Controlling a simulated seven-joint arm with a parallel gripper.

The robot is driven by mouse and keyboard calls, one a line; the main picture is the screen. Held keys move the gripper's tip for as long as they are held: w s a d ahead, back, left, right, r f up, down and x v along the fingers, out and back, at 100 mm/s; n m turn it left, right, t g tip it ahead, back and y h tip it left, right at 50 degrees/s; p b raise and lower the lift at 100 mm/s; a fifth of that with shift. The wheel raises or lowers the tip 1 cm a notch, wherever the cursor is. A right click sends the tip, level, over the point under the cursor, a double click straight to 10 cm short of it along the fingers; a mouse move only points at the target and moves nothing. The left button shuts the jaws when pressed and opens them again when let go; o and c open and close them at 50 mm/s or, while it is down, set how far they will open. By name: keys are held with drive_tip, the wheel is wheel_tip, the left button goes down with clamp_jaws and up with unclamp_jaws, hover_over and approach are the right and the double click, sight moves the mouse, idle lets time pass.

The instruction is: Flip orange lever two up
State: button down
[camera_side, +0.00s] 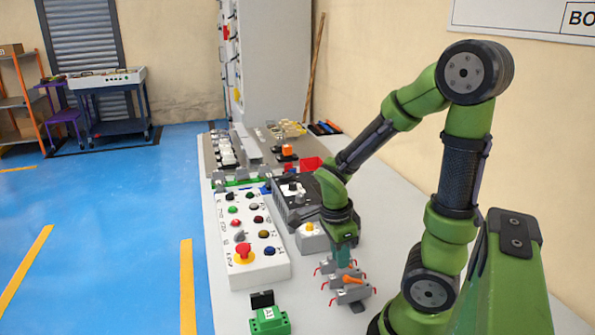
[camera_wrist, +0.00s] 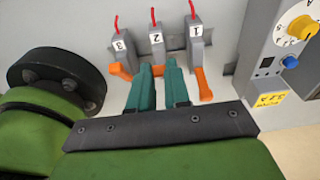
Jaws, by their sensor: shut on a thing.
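Three grey switch blocks with red wires and orange levers stand in a row in the wrist view, labelled 3, 2 and 1 from left to right. The switch block two (camera_wrist: 157,38) is in the middle. Its orange lever two (camera_wrist: 158,70) shows between the green fingers of my gripper (camera_wrist: 159,67), which is shut on it. Orange lever three (camera_wrist: 120,72) is left of the fingers, and orange lever one (camera_wrist: 203,84) is right of them. In the side view my gripper (camera_side: 342,254) points down at the row; the held lever is mostly hidden there.
A white button panel (camera_side: 262,262) with a red knob lies left of the row. A green clamp-like block (camera_side: 268,317) is in front. A grey box with a yellow dial (camera_wrist: 297,28) stands right of the switches in the wrist view.

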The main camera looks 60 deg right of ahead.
drive_tip(key=shift+s+d+r+t+y, duration=0.2)
drive_tip(key=shift+s+d+t+y, duration=0.1)
drive_tip(key=shift+t+y, duration=0.2)
drive_tip(key=shift+s+d+r+t+y, duration=0.15)
drive_tip(key=shift+s+d+t+y, duration=0.1)
drive_tip(key=shift+t+y, duration=0.25)
drive_tip(key=shift+s+d+r+t+y, duration=0.1)
drive_tip(key=shift+s+d+t+y, duration=0.15)
drive_tip(key=shift+t+y, duration=0.25)
drive_tip(key=shift+s+d+r+t+y, duration=0.15)
drive_tip(key=shift+d+t+y, duration=0.1)
drive_tip(key=shift+t+y, duration=0.2)
drive_tip(key=t, duration=0.1)
drive_tip(key=s+d+y, duration=0.1)
drive_tip(key=t+y, duration=0.1)
drive_tip(key=shift+s+d+f+t+y, duration=0.2)
drive_tip(key=shift+s+f+t+y, duration=0.05)
drive_tip(key=shift+t, duration=0.1)
drive_tip(key=shift+s+d+f+t+y, duration=0.15)
drive_tip(key=shift+s+d+t+y, duration=0.15)
drive_tip(key=shift+t+y, duration=0.35)
drive_tip(key=c, duration=1.1)
unclamp_jaws()
drive_tip(key=v, duration=1.7)
drive_tip(key=shift+d+f, duration=0.15)
drive_tip(key=shift+f, duration=0.05)
